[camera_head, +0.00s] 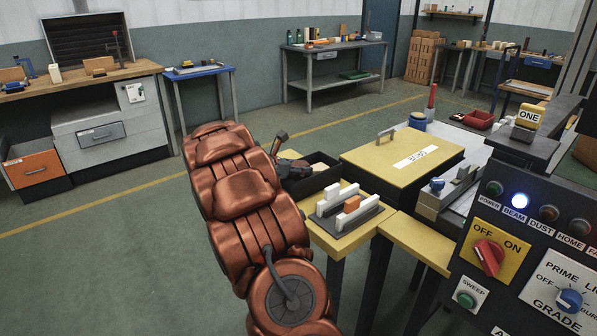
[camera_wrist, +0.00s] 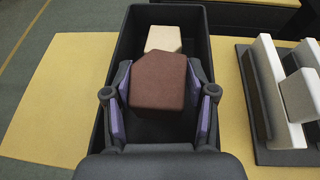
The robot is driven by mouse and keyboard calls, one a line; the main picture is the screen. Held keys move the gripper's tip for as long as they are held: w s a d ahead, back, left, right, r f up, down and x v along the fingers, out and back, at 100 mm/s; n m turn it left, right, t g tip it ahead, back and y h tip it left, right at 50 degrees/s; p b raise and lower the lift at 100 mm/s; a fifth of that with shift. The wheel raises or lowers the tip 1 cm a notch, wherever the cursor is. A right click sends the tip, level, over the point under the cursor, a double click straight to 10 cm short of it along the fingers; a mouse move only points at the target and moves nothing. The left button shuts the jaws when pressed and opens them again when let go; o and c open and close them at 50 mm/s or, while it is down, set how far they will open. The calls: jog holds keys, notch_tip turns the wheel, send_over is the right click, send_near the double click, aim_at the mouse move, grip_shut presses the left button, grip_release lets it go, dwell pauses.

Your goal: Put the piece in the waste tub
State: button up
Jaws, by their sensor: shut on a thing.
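A brown, angular piece (camera_wrist: 160,82) is held between the purple-padded fingers of my gripper (camera_wrist: 161,92) in the wrist view. The black open tub (camera_wrist: 122,48) is below them, and the piece shows over its interior. A cream block (camera_wrist: 163,38) lies inside the tub toward its far end. In the head view my gripper (camera_head: 291,165) is at the left part of the black tub (camera_head: 326,181), on the yellow bench. The held piece cannot be made out there. How far the piece is above the tub floor is hard to tell.
Right of the tub, a grey plate with white upright bars (camera_head: 338,197) holds an orange-brown block (camera_head: 351,204). A yellow lidded box (camera_head: 392,155) stands behind. A control panel (camera_head: 535,240) fills the right foreground. Open green floor (camera_head: 120,240) lies left.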

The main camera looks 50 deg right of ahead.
aim_at(293, 177)
jog(key=shift+f, duration=0.5)
jog(key=shift+f, duration=0.4)
jog(key=shift+s+a+f, duration=0.1)
jog(key=shift+f, duration=0.3)
jog(key=o, duration=0.8)
jog(key=shift+f, duration=0.1)
jog(key=shift+o, duration=0.5)
jog(key=shift+f, duration=0.2)
jog(key=shift+r, duration=0.35)
jog(key=r+v, duration=0.1)
jog(key=v, duration=1.1)
jog(key=shift+r, duration=0.2)
